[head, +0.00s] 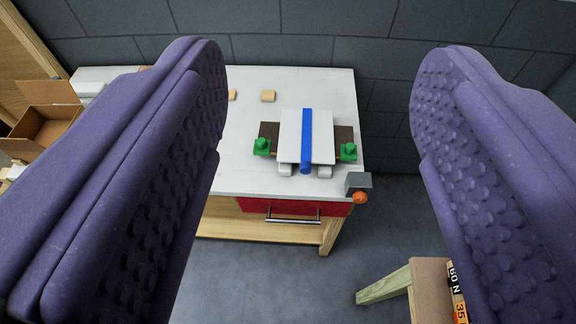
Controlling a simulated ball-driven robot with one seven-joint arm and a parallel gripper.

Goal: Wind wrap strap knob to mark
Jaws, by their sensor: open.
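My gripper (320,75) is open and empty, its two purple padded fingers at the left and right sides of the head view. Between them, farther off, a white board (291,140) lies on the white-topped table (245,165). A blue strap (307,130) runs over the board, with a rounded blue end (305,168) at its front edge. An orange knob (360,197) sits below a grey block (358,181) at the table's front right corner. I cannot tell which is the strap knob, and no mark is readable. The fingers touch none of these.
Green clamps (262,147) (348,152) flank the board, over dark brown pieces (343,136). A red drawer (255,206) is under the tabletop. An open cardboard box (42,120) is at left, a wooden stand (430,277) at lower right.

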